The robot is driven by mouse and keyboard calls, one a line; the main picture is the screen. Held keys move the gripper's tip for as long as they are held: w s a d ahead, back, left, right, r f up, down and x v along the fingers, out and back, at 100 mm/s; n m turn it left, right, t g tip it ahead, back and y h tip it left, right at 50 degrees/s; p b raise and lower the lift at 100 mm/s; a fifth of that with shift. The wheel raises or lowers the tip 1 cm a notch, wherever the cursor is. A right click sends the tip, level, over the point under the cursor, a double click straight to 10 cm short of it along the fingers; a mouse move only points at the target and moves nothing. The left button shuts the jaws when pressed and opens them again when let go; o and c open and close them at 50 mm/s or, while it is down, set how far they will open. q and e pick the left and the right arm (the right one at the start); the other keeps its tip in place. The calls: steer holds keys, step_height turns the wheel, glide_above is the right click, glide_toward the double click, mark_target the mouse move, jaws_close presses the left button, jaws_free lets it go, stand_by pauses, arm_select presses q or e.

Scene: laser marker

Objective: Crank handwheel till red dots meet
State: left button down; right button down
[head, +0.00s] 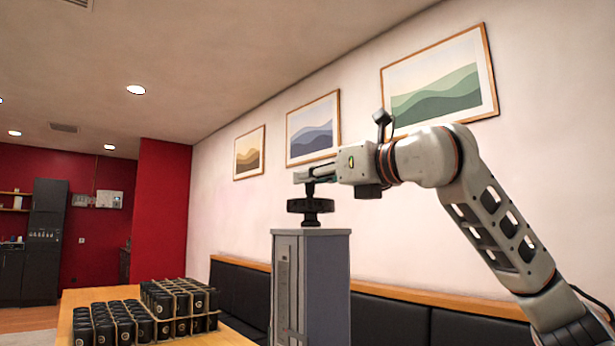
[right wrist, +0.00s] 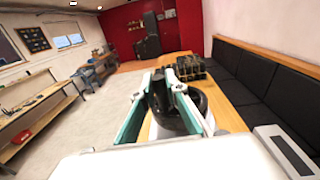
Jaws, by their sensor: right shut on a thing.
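The black handwheel (head: 310,207) sits on top of a tall grey column (head: 325,280) in the head view. My right gripper (head: 308,179) is at the top of the handwheel, reaching in from the right. In the right wrist view the gripper (right wrist: 166,90) is shut on the dark upright handle of the wheel, and part of the wheel's black rim (right wrist: 201,102) shows beside the fingers. No red dots can be made out in either view. My left gripper is not in view.
A wooden table (head: 215,338) at the lower left holds several black cans (head: 165,302) in racks. A black padded bench (head: 390,318) runs along the wall behind the column. Framed pictures hang on that wall. The air left of the column is clear.

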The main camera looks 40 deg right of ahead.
steer(key=n+y+p, duration=0.1)
steer(key=y, duration=0.1)
steer(key=d+n+g+y+p, duration=0.1)
steer(key=shift+s+r+n+y, duration=0.2)
steer(key=shift+n+y, duration=0.1)
steer(key=shift+y, duration=0.1)
steer(key=shift+s+d+r+n+y+p, duration=0.1)
steer(key=shift+n+y+p, duration=0.35)
steer(key=shift+y, duration=0.15)
steer(key=shift+d+n+g+y+p, duration=0.15)
steer(key=shift+n+g+y+p, duration=0.6)
steer(key=shift+g+y+p, duration=0.25)
steer(key=shift+d+n+g+y+p, duration=0.15)
steer(key=shift+n+g+y+p, duration=0.35)
steer(key=shift+y+p, duration=0.4)
steer(key=shift+d+n+y+p, duration=0.1)
steer(key=shift+n+y+p, duration=0.2)
steer(key=shift+n+p, duration=0.1)
steer(key=shift+d+n+g+y+p, duration=0.1)
steer(key=shift+n+g+y+p, duration=0.3)
steer(key=shift+g+y+p, duration=0.15)
steer(key=shift+f+n+g+y+p, duration=0.25)
steer(key=shift+f+n+g+p, duration=0.05)
steer(key=shift+g+p, duration=0.15)
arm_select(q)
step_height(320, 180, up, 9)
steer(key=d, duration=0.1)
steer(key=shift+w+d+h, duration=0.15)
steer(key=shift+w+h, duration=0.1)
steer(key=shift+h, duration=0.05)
